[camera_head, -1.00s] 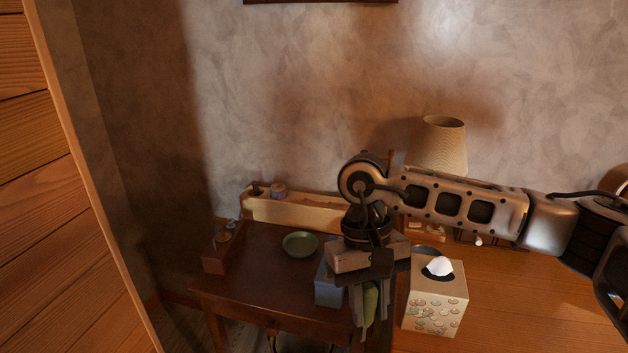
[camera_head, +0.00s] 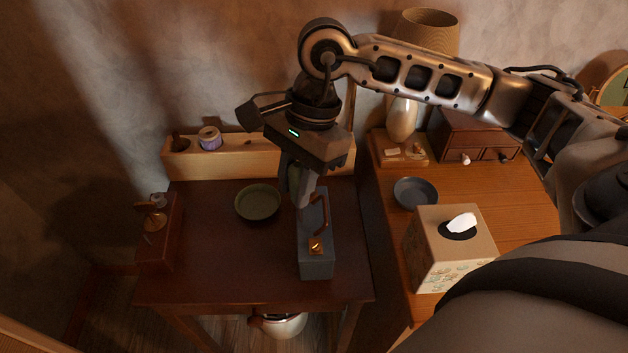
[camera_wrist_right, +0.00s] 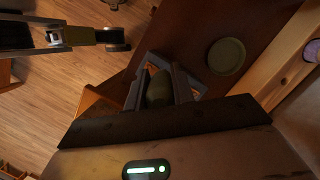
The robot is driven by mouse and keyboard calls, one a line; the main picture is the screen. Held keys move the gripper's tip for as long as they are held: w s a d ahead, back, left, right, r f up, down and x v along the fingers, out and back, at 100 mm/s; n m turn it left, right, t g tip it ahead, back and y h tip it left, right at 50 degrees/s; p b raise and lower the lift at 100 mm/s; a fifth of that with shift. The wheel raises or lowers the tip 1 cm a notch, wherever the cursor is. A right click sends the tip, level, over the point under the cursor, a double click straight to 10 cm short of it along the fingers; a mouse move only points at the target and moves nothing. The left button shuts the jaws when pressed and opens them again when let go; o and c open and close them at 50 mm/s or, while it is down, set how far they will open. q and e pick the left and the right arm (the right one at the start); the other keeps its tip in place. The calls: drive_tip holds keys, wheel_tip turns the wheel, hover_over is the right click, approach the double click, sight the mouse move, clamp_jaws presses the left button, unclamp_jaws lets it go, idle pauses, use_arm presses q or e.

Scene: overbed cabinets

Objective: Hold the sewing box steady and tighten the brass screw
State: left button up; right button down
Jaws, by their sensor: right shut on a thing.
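A blue-grey box (camera_head: 317,262) with a brown handle (camera_head: 320,215) and a small brass piece (camera_head: 315,246) on it stands on the dark table; it looks like the sewing box. A brown box (camera_head: 160,250) with another brass piece (camera_head: 155,220) stands at the table's left; I cannot tell which piece is the brass screw. My right gripper (camera_head: 302,193) points down just behind the handle, shut on a green object. The green object (camera_wrist_right: 158,88) shows between its fingers in the right wrist view; its lower end is hidden.
A green dish (camera_head: 258,202) lies left of the blue-grey box. A long wooden tray (camera_head: 235,164) with a spool runs along the back. To the right, a tissue box (camera_head: 440,258), a dark dish (camera_head: 415,192) and a lamp (camera_head: 402,120) stand on a lighter wooden top.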

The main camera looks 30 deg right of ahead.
drive_tip(key=m, duration=0.2)
drive_tip(key=s+m+t, duration=0.1)
drive_tip(key=m, duration=0.2)
drive_tip(key=shift+d+r+t, duration=0.1)
drive_tip(key=shift+t, duration=0.2)
use_arm(q)
drive_tip(key=shift+w+d+b, duration=0.15)
drive_tip(key=shift+w+b, duration=0.3)
drive_tip(key=shift+b, duration=0.25)
use_arm(e)
drive_tip(key=m+h, duration=0.1)
drive_tip(key=m, duration=0.5)
drive_tip(key=s+r+m+t+h, duration=0.1)
drive_tip(key=m, duration=0.5)
drive_tip(key=s+d+m+t+h, duration=0.1)
drive_tip(key=m+h, duration=0.1)
drive_tip(key=m, duration=0.3)
drive_tip(key=shift+d+r+m, duration=0.1)
drive_tip(key=shift+r+m, duration=0.3)
use_arm(q)
drive_tip(key=shift+f, duration=0.1)
